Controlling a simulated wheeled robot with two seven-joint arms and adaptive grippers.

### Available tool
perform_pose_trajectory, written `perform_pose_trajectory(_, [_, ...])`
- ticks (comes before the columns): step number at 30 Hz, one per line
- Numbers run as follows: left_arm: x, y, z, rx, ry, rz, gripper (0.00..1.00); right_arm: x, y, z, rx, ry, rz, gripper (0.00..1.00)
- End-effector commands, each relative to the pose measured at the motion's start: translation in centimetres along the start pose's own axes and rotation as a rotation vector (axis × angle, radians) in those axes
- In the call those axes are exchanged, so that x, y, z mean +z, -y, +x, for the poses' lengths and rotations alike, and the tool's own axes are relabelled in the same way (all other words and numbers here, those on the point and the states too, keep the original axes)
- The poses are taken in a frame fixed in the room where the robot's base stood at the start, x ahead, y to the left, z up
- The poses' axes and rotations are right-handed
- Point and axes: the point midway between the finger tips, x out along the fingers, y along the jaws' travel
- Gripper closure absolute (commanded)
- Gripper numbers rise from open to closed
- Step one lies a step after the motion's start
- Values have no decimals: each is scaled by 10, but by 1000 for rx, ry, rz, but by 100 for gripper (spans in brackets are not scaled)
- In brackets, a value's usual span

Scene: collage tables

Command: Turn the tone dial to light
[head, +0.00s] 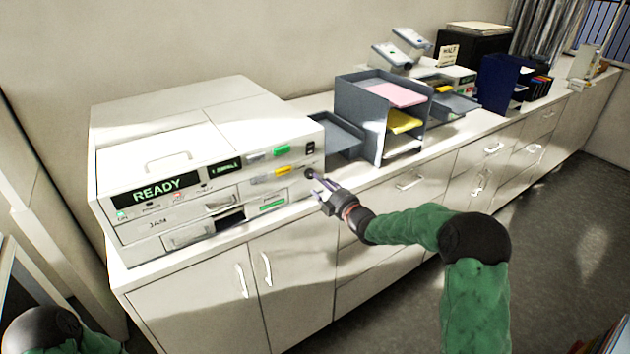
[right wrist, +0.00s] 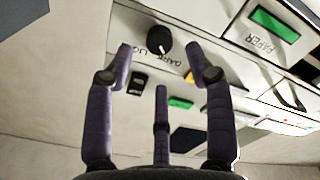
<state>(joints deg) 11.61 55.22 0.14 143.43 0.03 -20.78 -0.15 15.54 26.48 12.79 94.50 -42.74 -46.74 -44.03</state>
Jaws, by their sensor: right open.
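The white copier (head: 205,165) stands on the counter at the left in the head view, its display reading READY. The tone dial (right wrist: 159,40) is a round black knob with a pale pointer mark, with partly covered lettering beside it, in the right wrist view. In the head view the dial (head: 309,173) is small, at the right end of the copier's front. My right gripper (right wrist: 162,62) is open, its purple fingers spread on either side of the dial and apart from it. In the head view the right gripper (head: 318,188) is close before the dial. The left gripper is out of view.
A black rocker switch (right wrist: 138,83) and a green button (right wrist: 181,103) are near the dial. A grey paper sorter (head: 366,125) with pink and yellow sheets stands right of the copier. Cabinet doors with handles run below the counter (head: 265,226).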

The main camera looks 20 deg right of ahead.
Motion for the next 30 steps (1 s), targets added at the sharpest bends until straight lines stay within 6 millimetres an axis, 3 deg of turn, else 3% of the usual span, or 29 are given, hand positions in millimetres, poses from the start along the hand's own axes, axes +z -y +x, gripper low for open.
perform_pose_trajectory(3, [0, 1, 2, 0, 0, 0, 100, 0, 1, 19, 0, -1, 1, 45])
perform_pose_trajectory(9, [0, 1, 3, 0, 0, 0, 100, 0, 0, 37, 0, 0, 2, 45])
perform_pose_trajectory(21, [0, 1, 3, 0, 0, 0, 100, 0, 0, 42, 0, 1, 2, 45])
perform_pose_trajectory(27, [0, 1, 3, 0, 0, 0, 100, 0, 0, 42, -1, 1, 2, 100])
perform_pose_trajectory(30, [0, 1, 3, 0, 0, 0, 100, 0, 0, 42, -1, 1, 2, 100])
